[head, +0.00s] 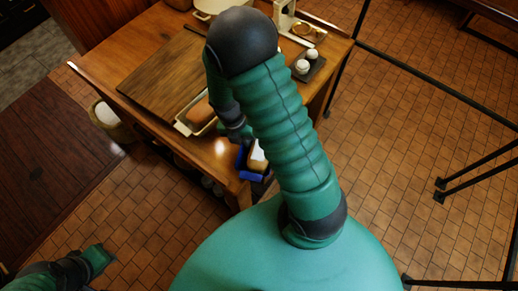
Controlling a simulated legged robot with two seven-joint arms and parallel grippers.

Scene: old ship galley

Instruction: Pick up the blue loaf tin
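The blue loaf tin (250,176) is at the near right corner of the wooden table, with something pale and brown in it. My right arm covers part of it. My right gripper (240,137) points down right beside the tin's far left end. Its fingers are mostly hidden by the arm, so I cannot tell whether they touch the tin or are open. My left gripper (99,258) is low at the left, over the tiled floor and well away from the table. Its fingers do not show clearly.
On the table (218,160) are a large wooden board (160,75) and a cream tin (183,127) with a brown loaf, close left of my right gripper. A dark tray (317,68) with white round items and a scale (286,18) stand farther back. A basket (118,130) stands left.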

